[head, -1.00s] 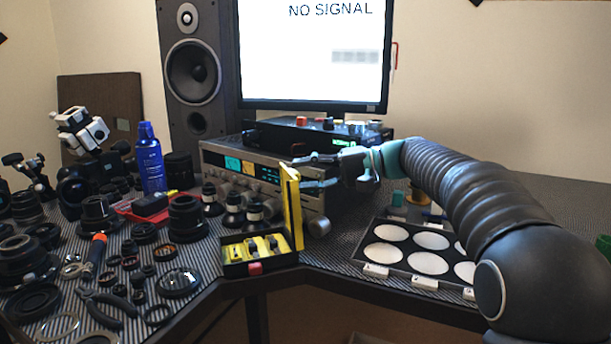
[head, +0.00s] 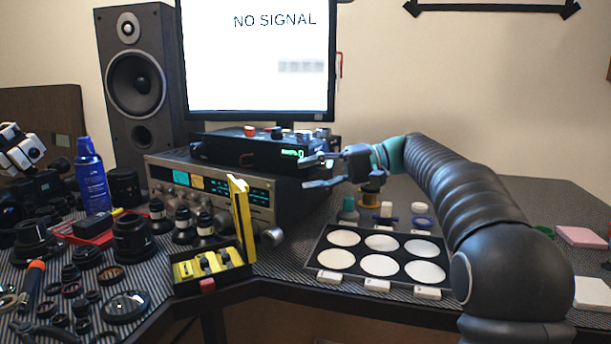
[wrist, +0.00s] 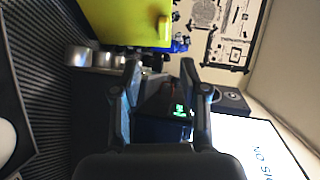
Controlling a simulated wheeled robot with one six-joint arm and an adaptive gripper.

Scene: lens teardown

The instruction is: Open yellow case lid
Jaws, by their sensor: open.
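The yellow case (head: 212,265) sits at the front edge of the striped table, left of centre in the head view. Its yellow lid (head: 242,219) stands upright on the case's right side, and small yellow and dark items show inside. The yellow lid also fills the top of the wrist view (wrist: 125,22). My gripper (head: 305,172) is open and empty, right of and above the lid, apart from it. In the wrist view the two fingers (wrist: 168,78) are spread with nothing between them.
A stack of electronic units (head: 265,150) with a monitor (head: 258,60) stands behind the case. A tray of white discs (head: 322,262) lies to the right. Lens parts, a blue spray can (head: 93,180) and a speaker (head: 138,75) are on the left.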

